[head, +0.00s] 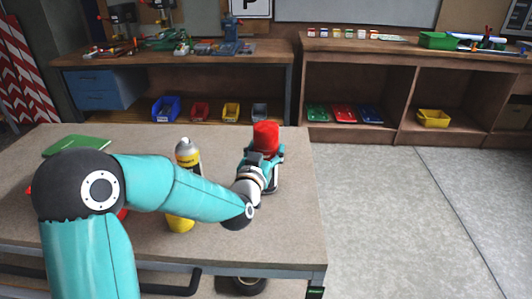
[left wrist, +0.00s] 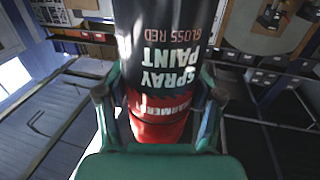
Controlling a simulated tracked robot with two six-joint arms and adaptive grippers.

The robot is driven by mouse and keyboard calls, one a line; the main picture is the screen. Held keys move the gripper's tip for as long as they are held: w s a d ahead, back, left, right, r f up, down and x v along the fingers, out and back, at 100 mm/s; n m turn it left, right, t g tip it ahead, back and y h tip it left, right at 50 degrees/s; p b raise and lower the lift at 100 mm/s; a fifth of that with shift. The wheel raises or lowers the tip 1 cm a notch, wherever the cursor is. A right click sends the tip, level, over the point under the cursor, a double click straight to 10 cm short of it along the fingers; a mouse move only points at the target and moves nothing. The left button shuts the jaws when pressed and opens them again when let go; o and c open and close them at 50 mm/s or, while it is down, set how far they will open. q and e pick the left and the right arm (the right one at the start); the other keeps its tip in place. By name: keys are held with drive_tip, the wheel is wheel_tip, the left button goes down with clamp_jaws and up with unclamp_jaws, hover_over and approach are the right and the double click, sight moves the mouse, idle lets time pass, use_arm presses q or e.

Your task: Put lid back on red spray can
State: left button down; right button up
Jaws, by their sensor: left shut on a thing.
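My left gripper (head: 262,165) is shut on the red spray can, over the right part of the table. In the left wrist view the can (left wrist: 160,45) is between the two fingers (left wrist: 160,100). Its black label reads SPRAY PAINT and GLOSS RED, upside down in the picture, with a red part towards the palm. In the head view the red top part of the can (head: 266,136) rises above the gripper. I cannot tell whether that red top is a lid, or whether the can touches the table. My right gripper is not in view.
The table (head: 295,225) is bare at its right front. A yellow-labelled can (head: 187,157) stands behind my left forearm; a yellow piece (head: 180,223) shows below the forearm. A green flat item (head: 78,146) lies at the back left. Red bits (head: 123,213) show beside my arm, mostly hidden.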

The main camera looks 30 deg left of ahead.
use_arm(q)
drive_tip(key=shift+f, duration=0.4)
drive_tip(key=c, duration=0.5)
unclamp_jaws()
drive_tip(key=shift+f, duration=0.15)
drive_tip(key=o, duration=0.3)
drive_tip(key=shift+s+d, duration=0.1)
drive_tip(key=shift+s, duration=0.1)
drive_tip(key=b+v, duration=0.5)
drive_tip(key=v, duration=0.6)
drive_tip(key=shift+s+d, duration=0.15)
drive_tip(key=shift+s, duration=0.1)
